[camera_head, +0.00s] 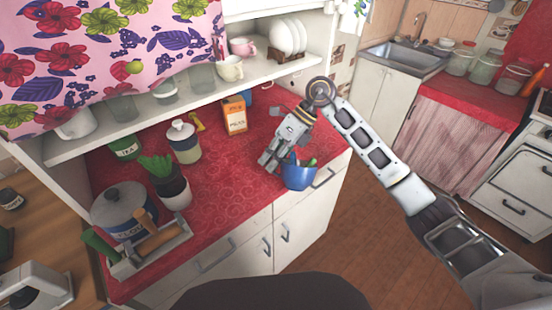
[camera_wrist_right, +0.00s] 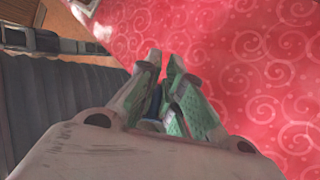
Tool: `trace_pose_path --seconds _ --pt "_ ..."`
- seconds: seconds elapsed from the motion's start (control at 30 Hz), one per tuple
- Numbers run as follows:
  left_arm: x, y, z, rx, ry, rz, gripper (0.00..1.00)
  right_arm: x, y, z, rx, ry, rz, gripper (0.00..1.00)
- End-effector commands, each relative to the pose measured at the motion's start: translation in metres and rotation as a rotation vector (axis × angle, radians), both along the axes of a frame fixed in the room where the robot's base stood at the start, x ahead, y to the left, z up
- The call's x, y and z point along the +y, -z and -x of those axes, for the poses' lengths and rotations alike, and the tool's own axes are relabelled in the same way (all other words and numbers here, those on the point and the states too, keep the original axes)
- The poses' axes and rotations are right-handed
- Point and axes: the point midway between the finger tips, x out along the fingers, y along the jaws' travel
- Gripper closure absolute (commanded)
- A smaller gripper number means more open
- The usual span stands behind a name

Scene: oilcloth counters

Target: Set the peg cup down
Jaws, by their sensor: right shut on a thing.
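The peg cup is a blue cup (camera_head: 299,178) with green pegs showing at its top. It appears near the front right edge of the red counter (camera_head: 235,185) in the head view. My right gripper (camera_head: 279,163) reaches down from above and is shut on the cup's left side. In the right wrist view my gripper's fingers (camera_wrist_right: 165,85) are close together, with a sliver of blue between them. Most of the cup is hidden there. I cannot tell whether its base touches the counter. My left gripper is not in view.
An orange-and-white carton (camera_head: 234,115), a lidded jar (camera_head: 184,142), a potted plant (camera_head: 168,183) and a large lidded pot (camera_head: 120,210) stand further left. A grey caddy (camera_head: 155,250) sits at the front left. The middle of the red counter is clear.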

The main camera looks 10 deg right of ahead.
Motion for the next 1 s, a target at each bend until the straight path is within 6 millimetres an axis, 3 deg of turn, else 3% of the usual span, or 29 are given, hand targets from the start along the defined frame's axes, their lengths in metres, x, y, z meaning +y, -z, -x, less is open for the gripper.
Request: trace_pose_path --seconds 0.4,0.77,1.0 --pt "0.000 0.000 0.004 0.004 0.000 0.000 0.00 0.012 0.015 -0.012 0.000 -0.106 0.000 1.00" --pt "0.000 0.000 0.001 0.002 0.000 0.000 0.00 0.013 0.016 -0.013 0.000 -0.113 0.000 1.00" --pt "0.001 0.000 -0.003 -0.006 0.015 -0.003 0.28 0.013 0.017 -0.013 0.001 -0.113 0.000 1.00"
